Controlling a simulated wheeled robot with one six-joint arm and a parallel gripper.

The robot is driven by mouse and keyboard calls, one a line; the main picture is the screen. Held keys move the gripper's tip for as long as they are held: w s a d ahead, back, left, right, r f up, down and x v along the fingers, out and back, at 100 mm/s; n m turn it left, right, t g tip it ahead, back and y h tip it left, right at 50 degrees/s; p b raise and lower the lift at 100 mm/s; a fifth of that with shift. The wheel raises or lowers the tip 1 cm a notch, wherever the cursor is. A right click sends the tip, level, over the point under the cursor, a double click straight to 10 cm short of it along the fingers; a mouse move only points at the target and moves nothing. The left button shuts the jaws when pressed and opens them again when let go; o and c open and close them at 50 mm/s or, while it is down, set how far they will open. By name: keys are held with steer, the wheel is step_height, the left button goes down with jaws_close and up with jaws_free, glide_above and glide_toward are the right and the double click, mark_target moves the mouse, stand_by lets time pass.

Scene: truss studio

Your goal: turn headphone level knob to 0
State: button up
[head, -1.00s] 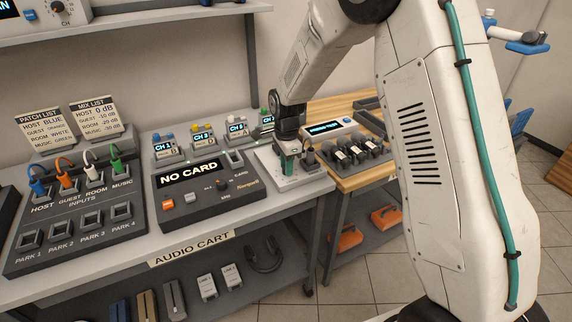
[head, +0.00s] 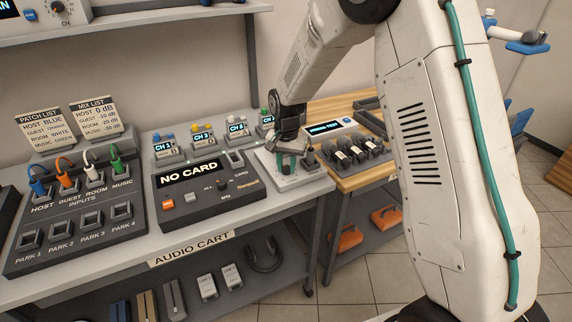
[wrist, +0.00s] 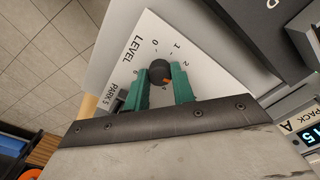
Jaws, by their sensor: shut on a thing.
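The headphone level knob (wrist: 158,69) is a dark round knob on a white panel (wrist: 200,45) marked LEVEL, with the numbers 0, 1 and 2 around it, in the wrist view. My gripper (wrist: 160,82) is shut on the knob, with one green finger on each side. In the head view my gripper (head: 289,166) is down at the light panel (head: 298,183) at the cart's right end, and the knob is hidden there.
A small dark block (wrist: 119,98) by the PARK 5 label stands close to one finger. In the head view the NO CARD recorder (head: 205,192) is left of the panel, and a tray of dark packs (head: 355,150) is on the wooden bench to the right.

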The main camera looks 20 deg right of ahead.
mark_target(287, 167)
steer(key=n, duration=0.5)
steer(key=shift+n, duration=0.3)
steer(key=n, duration=1.2)
steer(key=shift+n, duration=0.3)
steer(key=n, duration=0.5)
steer(key=shift+n, duration=0.4)
steer(key=o, duration=1)
steer(key=shift+r, duration=0.1)
step_height(287, 167, up, 8)
steer(key=shift+f, duration=0.15)
